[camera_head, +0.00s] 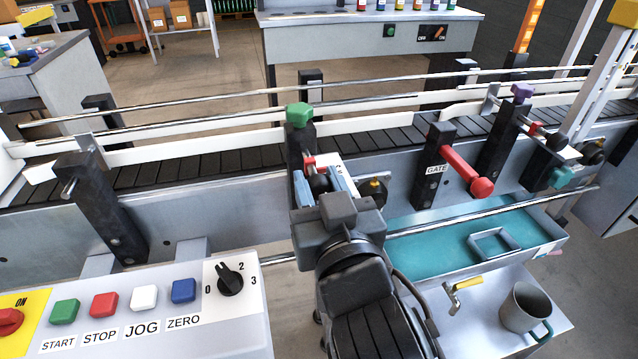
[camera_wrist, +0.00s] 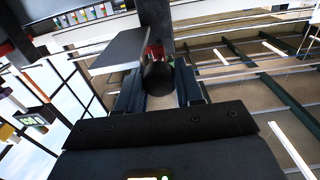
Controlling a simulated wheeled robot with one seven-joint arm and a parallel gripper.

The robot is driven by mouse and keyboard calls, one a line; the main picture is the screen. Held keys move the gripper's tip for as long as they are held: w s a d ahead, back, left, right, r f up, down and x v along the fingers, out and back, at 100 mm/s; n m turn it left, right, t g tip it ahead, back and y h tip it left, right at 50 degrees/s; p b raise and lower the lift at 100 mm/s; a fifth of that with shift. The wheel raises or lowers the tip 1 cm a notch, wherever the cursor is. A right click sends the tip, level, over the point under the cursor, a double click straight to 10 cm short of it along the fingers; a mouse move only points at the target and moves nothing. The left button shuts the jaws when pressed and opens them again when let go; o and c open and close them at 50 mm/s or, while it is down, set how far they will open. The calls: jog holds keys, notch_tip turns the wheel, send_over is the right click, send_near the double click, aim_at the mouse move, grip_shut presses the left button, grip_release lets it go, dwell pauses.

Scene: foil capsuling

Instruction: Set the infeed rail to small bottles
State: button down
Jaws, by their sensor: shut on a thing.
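My gripper (camera_head: 321,184) is at the front side of the conveyor, below the green-topped black post (camera_head: 299,116). Its two blue-grey fingers are shut on a dark rounded knob (camera_head: 318,182) with a red part just above it. In the wrist view the dark knob (camera_wrist: 158,77) sits between the finger pads, with the red part behind it. A white label plate (camera_head: 340,166) beside the knob is mostly hidden by my gripper, so its lettering cannot be read.
The dark slatted conveyor (camera_head: 190,170) crosses the view. A red-handled GATE lever (camera_head: 462,172) and a purple-topped post (camera_head: 522,92) stand to the right. A button panel (camera_head: 150,335) is at front left. A teal tray (camera_head: 430,258) and a metal mug (camera_head: 525,307) are at lower right.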

jog(key=shift+w+a, duration=0.2)
jog(key=shift+w, duration=0.4)
jog(key=c, duration=0.8)
grip_release()
jog(key=shift+o, duration=0.2)
jog(key=shift+s, duration=0.15)
jog(key=b+v, duration=0.1)
jog(key=v, duration=0.6)
jog(key=shift+s+d, duration=0.15)
jog(key=shift+s, duration=0.15)
jog(key=s+d+f+g, duration=0.1)
jog(key=s+d+f, duration=0.5)
jog(key=f, duration=0.1)
jog(key=s+d+f+m+h, duration=0.1)
jog(key=s+d, duration=0.4)
jog(key=s, duration=0.3)
jog(key=s+d+f+m+g+h, duration=0.1)
jog(key=s+d+f+h, duration=0.1)
jog(key=s+d, duration=0.3)
jog(key=s+d+f+m+h, duration=0.1)
jog(key=s+d, duration=0.4)
jog(key=s, duration=0.6)
jog(key=shift+f+g+h, duration=0.15)
jog(key=shift+g+h, duration=0.15)
jog(key=shift+h, duration=0.2)
